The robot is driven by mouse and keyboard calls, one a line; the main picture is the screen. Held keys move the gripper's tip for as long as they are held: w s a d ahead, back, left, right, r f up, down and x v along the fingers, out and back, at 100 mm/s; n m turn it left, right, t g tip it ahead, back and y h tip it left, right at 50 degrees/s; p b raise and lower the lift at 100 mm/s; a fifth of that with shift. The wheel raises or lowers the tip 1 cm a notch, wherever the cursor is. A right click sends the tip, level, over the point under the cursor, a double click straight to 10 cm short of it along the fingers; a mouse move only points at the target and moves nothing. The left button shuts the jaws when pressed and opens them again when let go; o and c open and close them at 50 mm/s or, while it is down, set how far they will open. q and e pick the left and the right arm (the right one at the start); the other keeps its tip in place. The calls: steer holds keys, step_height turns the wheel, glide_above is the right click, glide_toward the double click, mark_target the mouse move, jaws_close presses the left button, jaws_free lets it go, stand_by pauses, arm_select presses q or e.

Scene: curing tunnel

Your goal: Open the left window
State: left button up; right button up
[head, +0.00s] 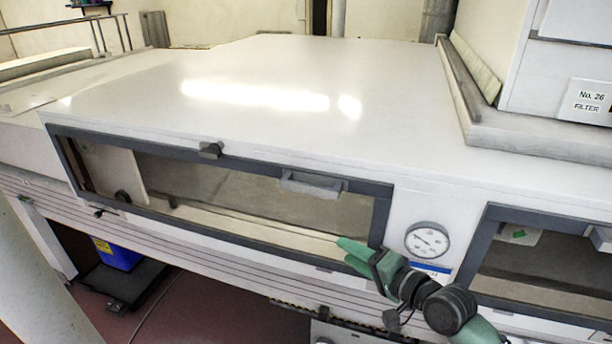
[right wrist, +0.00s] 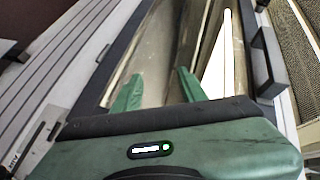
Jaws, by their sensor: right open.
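The left window (head: 240,195) is a long pane in a dark grey frame on the front of the white tunnel housing, and it looks closed. A grey bar handle (head: 313,183) sits on its upper frame, right of the middle. The handle also shows at the right in the right wrist view (right wrist: 268,62). A dark latch knob (head: 210,150) is on the top edge. My right gripper (head: 350,250) is in front of the window's lower right corner, below the handle and apart from it. Its green fingers (right wrist: 160,85) are spread with nothing between them. My left gripper is not in view.
A round dial gauge (head: 428,240) is on the panel right of the window. Another dark-framed window (head: 545,260) is farther right. A filter box (head: 560,75) stands on the housing at the upper right. A blue container (head: 118,254) is below at the left.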

mark_target(313, 191)
steer(key=a+r+y, duration=0.1)
steer(key=r, duration=0.4)
steer(key=a+r+m+y, duration=0.1)
steer(key=r, duration=0.4)
steer(key=s+a+r+y, duration=0.1)
steer(key=a+r+y, duration=0.1)
steer(key=r, duration=0.3)
steer(key=shift+a+p, duration=0.1)
steer(key=shift+p, duration=0.3)
steer(key=p+x, duration=0.2)
steer(key=x, duration=0.4)
steer(key=shift+a+f, duration=0.1)
steer(key=shift+a, duration=0.05)
steer(key=shift+w+a+f, duration=0.1)
steer(key=shift+w+a, duration=0.2)
steer(key=shift+w, duration=0.05)
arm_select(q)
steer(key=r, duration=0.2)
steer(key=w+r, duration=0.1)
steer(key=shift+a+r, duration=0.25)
arm_select(e)
steer(key=shift+c, duration=0.3)
jaws_close()
